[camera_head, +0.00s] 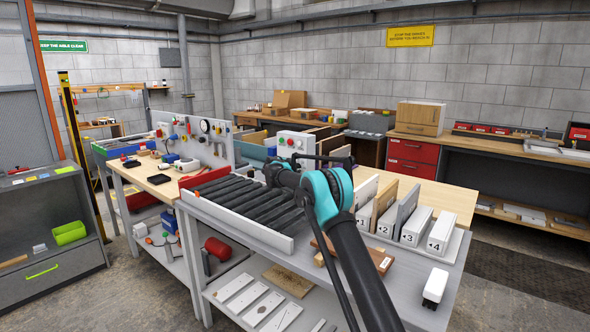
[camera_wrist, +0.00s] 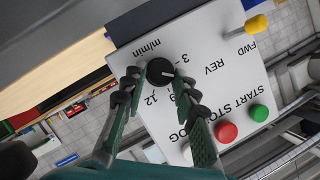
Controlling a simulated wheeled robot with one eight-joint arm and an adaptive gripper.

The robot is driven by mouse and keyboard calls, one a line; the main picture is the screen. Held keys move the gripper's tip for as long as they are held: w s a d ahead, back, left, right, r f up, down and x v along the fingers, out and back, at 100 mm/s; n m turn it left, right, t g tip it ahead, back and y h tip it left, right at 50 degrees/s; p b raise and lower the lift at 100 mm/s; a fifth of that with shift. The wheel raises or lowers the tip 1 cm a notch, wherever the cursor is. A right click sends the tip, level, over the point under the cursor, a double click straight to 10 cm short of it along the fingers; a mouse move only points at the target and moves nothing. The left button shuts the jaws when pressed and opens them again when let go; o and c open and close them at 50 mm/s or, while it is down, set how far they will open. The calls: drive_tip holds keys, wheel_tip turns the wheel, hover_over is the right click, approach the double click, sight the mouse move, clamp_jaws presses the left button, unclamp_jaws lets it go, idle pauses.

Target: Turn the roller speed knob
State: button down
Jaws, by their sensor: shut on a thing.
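The roller speed knob (camera_wrist: 160,70) is black and round with a pale pointer line. It sits on a light grey control panel (camera_wrist: 215,88) with "m/min", 3 and 12 printed around it; the pointer aims to the right in the wrist view, near the 3. My gripper (camera_wrist: 158,80) has its two fingers on either side of the knob, shut on it. In the head view the control box (camera_head: 296,142) stands behind the rollers, and my arm hides the gripper and the knob.
On the same panel are a yellow FWD/REV lever (camera_wrist: 257,24), a green button (camera_wrist: 259,113) and a red button (camera_wrist: 226,132) near the right finger. The roller conveyor (camera_head: 245,200) and numbered white holders (camera_head: 416,226) lie around my arm.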

drive_tip(key=shift+w+a+r+n+g+h, duration=0.15)
drive_tip(key=shift+n+g+h, duration=0.5)
drive_tip(key=shift+n, duration=0.6)
drive_tip(key=shift+a+f+n+g+h, duration=0.15)
drive_tip(key=shift+n+g+h, duration=0.45)
drive_tip(key=shift+n, duration=0.65)
drive_tip(key=shift+r+n, duration=0.1)
drive_tip(key=shift+n, duration=0.2)
drive_tip(key=c, duration=1.2)
unclamp_jaws()
drive_tip(key=shift+o, duration=0.2)
drive_tip(key=v, duration=1.2)
drive_tip(key=shift+w+a, duration=0.1)
drive_tip(key=shift+a, duration=0.05)
